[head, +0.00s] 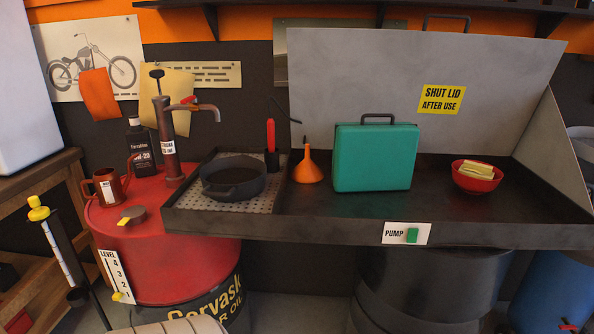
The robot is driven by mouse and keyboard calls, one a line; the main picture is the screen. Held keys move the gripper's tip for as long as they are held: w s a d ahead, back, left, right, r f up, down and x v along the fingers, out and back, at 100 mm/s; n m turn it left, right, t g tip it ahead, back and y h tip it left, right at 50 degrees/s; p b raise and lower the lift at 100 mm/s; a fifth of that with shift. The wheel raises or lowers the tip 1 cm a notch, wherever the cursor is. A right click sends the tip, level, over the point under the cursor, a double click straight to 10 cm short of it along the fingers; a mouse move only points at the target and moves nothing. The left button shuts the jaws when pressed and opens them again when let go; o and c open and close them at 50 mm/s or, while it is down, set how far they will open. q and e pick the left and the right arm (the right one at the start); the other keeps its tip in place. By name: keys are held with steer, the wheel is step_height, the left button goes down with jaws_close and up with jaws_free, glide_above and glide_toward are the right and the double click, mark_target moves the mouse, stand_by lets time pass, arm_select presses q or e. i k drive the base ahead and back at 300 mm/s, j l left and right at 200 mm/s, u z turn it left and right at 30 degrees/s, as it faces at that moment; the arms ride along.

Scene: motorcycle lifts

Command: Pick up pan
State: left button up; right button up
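The pan (236,189) is round, black and shallow, with small grips at its sides. It sits upright on a grey perforated plate (259,206) at the left end of the dark wash basin. It appears empty, though its inside is dark. Neither of my grippers shows in the head view, and nothing holds the pan.
The basin's raised lid (360,80) stands behind.

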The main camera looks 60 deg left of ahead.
mark_target(243, 177)
steer(key=u, duration=2.25)
